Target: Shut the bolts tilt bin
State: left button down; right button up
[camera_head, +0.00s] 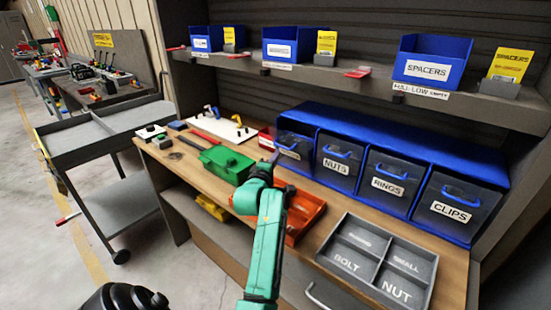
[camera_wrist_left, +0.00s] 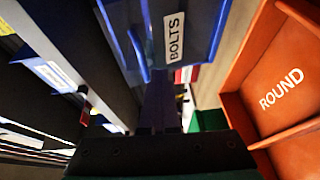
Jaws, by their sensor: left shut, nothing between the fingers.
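The bolts tilt bin (camera_head: 292,158) is the leftmost dark bin in the blue rack. In the left wrist view its BOLTS label (camera_wrist_left: 175,38) and blue handle (camera_wrist_left: 140,45) show close up. I cannot tell how far its front is tilted. My left gripper (camera_head: 284,170) is just in front of this bin and partly hidden by its green arm. In the left wrist view its shut, empty fingers (camera_wrist_left: 160,100) point at the bin's front; I cannot tell whether they touch it. My right gripper is not in view.
Nuts (camera_head: 336,176), rings (camera_head: 385,202) and clips (camera_head: 447,222) bins stand to the right. An orange tray (camera_head: 312,205), green box (camera_head: 227,165) and grey divided tray (camera_head: 345,262) sit on the bench. A shelf with blue bins (camera_head: 430,60) overhangs. A cart (camera_head: 110,150) stands left.

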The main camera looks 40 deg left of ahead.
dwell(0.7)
pick_arm(q)
jog(key=c, duration=1.2)
grip_release()
